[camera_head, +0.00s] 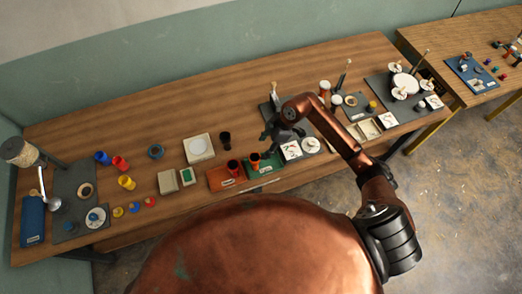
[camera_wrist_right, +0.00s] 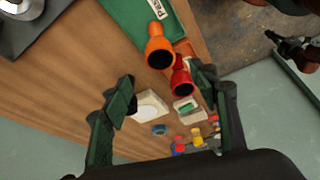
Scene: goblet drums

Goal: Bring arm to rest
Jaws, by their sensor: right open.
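My right arm reaches over the long wooden table in the head view, with its dark gripper (camera_head: 281,136) above the green mat (camera_head: 270,162). In the right wrist view its two fingers (camera_wrist_right: 165,92) are spread apart with nothing gripped between them. An orange goblet drum (camera_head: 254,160) stands at the green mat, below and left of the gripper; it also shows in the wrist view (camera_wrist_right: 160,48). A red goblet drum (camera_head: 233,168) stands beside it at the orange-red mat (camera_head: 216,181). My left gripper is not in view.
A dark cup (camera_head: 225,140) and a pale square tray (camera_head: 198,149) stand left of the gripper. Blue, red and yellow pieces lie farther left. Dark mats with dishes and cups crowd the right side. The table's back strip is mostly clear.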

